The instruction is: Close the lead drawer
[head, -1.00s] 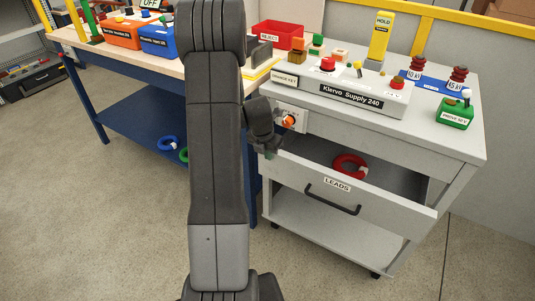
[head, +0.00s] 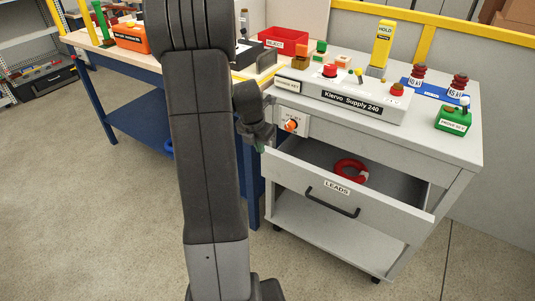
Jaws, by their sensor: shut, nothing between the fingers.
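The lead drawer (head: 302,181), a grey drawer labelled LEADS with a black bar handle (head: 332,202), stands pulled out from the grey cart (head: 452,165). A red coiled lead (head: 350,170) lies inside it. My gripper (head: 262,146) is near the drawer's left front corner, left of the handle and above it. The fingers are small and dark in this view and look shut and empty. My arm hides part of the workbench behind. I cannot tell whether the gripper touches the drawer's edge.
A Klervo Supply 240 unit (head: 342,95), a yellow HOLD post (head: 380,48) and a green box (head: 454,119) stand on the cart top. An orange knob (head: 291,125) is on the cart's front. A blue workbench (head: 135,121) is at left. The floor before the drawer is clear.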

